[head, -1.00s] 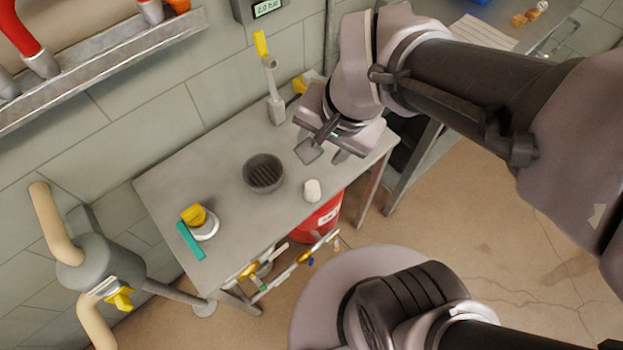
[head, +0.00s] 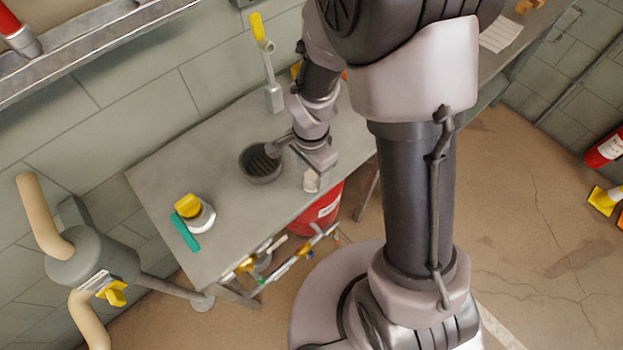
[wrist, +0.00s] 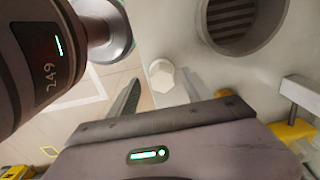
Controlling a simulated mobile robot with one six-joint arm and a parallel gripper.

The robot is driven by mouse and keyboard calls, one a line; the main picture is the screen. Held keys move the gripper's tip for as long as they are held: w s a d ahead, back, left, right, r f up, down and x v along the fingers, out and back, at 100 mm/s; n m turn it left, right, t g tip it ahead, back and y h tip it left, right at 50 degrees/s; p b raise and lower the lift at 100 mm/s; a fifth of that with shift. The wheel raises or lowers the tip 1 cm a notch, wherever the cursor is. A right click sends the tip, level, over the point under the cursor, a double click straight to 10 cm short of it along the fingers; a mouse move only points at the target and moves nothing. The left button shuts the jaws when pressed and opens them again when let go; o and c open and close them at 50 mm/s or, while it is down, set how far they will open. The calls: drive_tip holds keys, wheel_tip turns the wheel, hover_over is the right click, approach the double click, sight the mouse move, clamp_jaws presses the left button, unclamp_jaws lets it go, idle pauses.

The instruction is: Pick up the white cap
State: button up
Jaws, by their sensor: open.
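The white cap (head: 310,182) sits on the grey table (head: 225,230) near its front edge. My gripper (head: 300,163) is over the table close to the cap and partly covers it in the head view. My gripper (wrist: 158,92) is open with nothing held. I cannot tell the exact height of the fingers above the cap.
A white and yellow part (head: 203,218) and a teal bar (head: 185,233) lie farther left. A grey lever with a yellow grip (head: 273,95) stands behind. A red bucket (head: 320,210) is below the front edge.

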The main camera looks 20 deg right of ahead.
sight(312, 175)
drive_tip(key=f, duration=0.1)
drive_tip(key=f+b, duration=0.1)
drive_tip(key=f, duration=0.1)
drive_tip(key=f+b, duration=0.1)
drive_tip(key=shift+w+d+f, duration=0.2)
drive_tip(key=shift+w+f, duration=0.05)
drive_tip(key=shift+f, duration=0.15)
drive_tip(key=shift+r, duration=0.2)
clamp_jaws()
drive_tip(key=shift+r, duration=0.1)
